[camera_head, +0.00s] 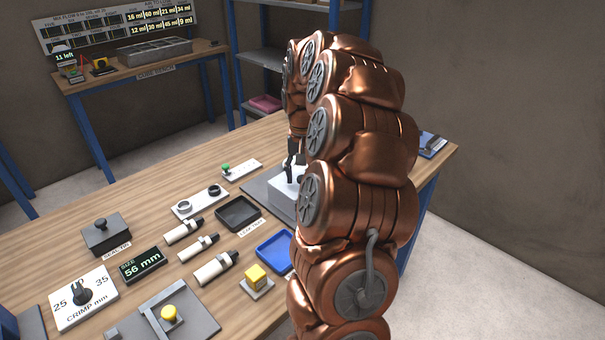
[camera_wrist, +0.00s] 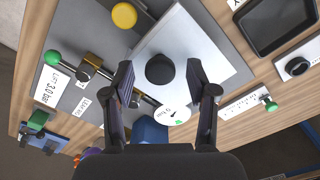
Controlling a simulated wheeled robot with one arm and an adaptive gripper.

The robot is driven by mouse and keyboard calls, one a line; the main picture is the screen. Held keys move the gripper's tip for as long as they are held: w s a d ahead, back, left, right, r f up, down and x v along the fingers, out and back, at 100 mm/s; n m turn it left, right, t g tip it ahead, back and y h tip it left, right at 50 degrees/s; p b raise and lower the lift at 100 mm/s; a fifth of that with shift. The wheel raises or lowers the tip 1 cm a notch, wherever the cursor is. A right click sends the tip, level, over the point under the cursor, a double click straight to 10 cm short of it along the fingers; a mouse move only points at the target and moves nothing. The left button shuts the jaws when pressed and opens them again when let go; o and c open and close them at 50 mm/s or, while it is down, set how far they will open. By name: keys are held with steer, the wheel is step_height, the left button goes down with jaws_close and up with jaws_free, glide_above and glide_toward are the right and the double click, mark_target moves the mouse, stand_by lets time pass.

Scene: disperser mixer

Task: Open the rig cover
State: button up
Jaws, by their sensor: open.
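The rig cover looks like a pale box (camera_head: 285,184) on a grey plate, partly hidden behind my arm in the head view. In the wrist view the pale cover (camera_wrist: 204,45) has a round black knob (camera_wrist: 160,69) on top. My gripper (camera_wrist: 160,75) is open, with one finger on each side of the knob. The fingers look apart from the knob, with a gap on both sides; the height between them is hard to tell. In the head view the dark gripper (camera_head: 293,164) is just above the box.
A yellow button (camera_wrist: 124,15) and a green-knobbed lever (camera_wrist: 53,58) are beside the cover. A black tray (camera_head: 238,213), a blue tray (camera_head: 274,252) and several white cylinders lie on the wooden bench. A shelf rack (camera_head: 262,56) stands behind. My arm hides the bench's right part.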

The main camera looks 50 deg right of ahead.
steer(key=shift+c, duration=0.2)
jaws_close()
stand_by(0.4)
